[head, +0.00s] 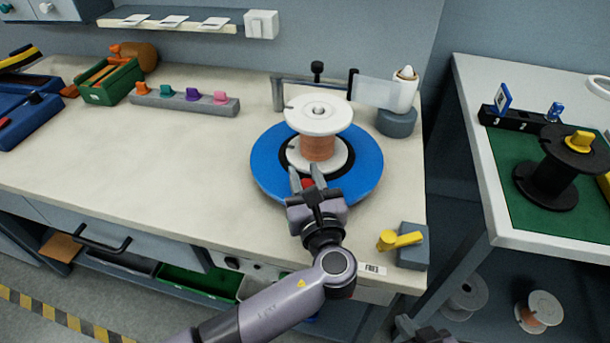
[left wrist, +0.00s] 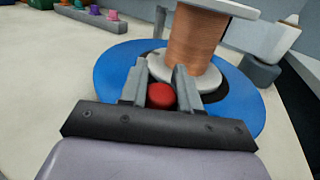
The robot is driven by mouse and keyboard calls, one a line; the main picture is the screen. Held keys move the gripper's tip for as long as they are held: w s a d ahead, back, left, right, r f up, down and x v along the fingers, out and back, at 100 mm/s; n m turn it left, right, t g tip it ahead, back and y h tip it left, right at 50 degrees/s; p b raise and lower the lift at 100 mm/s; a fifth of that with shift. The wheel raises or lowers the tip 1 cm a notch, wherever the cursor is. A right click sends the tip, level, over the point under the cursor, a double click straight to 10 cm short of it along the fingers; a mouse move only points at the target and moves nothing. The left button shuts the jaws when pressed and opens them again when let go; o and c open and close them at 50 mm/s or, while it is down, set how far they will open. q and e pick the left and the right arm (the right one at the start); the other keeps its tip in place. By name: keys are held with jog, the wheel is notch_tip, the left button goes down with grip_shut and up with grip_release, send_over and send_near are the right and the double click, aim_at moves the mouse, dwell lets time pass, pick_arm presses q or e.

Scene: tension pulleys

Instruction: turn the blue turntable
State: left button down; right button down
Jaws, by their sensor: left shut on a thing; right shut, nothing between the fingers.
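The blue turntable (head: 265,178) is a round disc on the bench, with a black ring and a white-flanged spool of copper wire (head: 318,147) upright on it. A red knob (head: 307,184) stands at the disc's near side; it also shows in the left wrist view (left wrist: 161,96). My left gripper (head: 305,176) reaches in over the near edge and is shut on the red knob, one finger on each side. The disc's near part is hidden under the gripper. My right gripper (head: 410,325) only just shows at the bottom edge, shut and empty, away from the turntable.
A metal bracket (head: 278,94) and a grey base with a white cone (head: 397,121) stand behind the disc. A yellow lever (head: 402,240) sits at the front right corner. A rack of coloured knobs (head: 185,100) lies left. The bench between is clear.

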pick_arm(q)
jog(key=shift+w+d+r, duration=0.1)
jog(key=shift+d+r, duration=0.1)
jog(key=shift+r, duration=0.3)
jog(key=c, duration=0.9)
grip_release()
jog(key=shift+o, duration=0.2)
jog(key=shift+f, duration=0.15)
jog(key=shift+a+f, duration=0.1)
jog(key=shift+f, duration=0.05)
